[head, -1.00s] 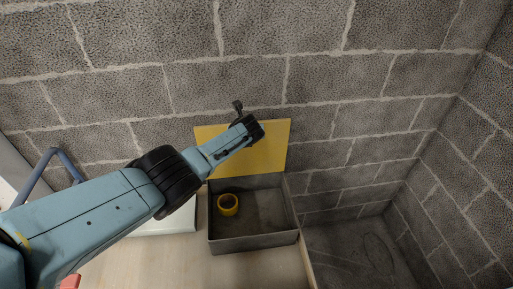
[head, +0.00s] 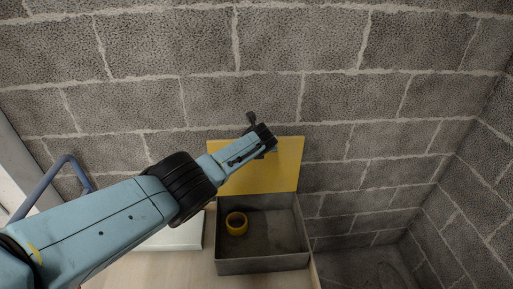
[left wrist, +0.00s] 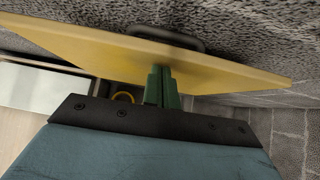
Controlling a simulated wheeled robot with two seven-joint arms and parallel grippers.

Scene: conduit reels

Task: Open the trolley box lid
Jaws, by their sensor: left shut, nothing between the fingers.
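The trolley box (head: 263,266) is a grey open-topped box in the lower middle of the head view. Its yellow lid (head: 285,170) stands raised at the back edge, near the block wall, so the inside shows. In the left wrist view the lid (left wrist: 90,44) spans the picture, with a dark handle (left wrist: 165,37) at its far edge. My left gripper (left wrist: 160,88) has its green fingers together, empty, close to the lid; I cannot tell whether they touch it. In the head view my left arm covers part of the lid. My right gripper is not in view.
A yellow ring-shaped roll (head: 236,223) lies inside the box at the left. A pale flat-topped item (head: 180,238) is left of the box on the light wooden surface (head: 150,270). A blue tubular handle (head: 68,172) is further left. The block wall (head: 330,60) closes off the back.

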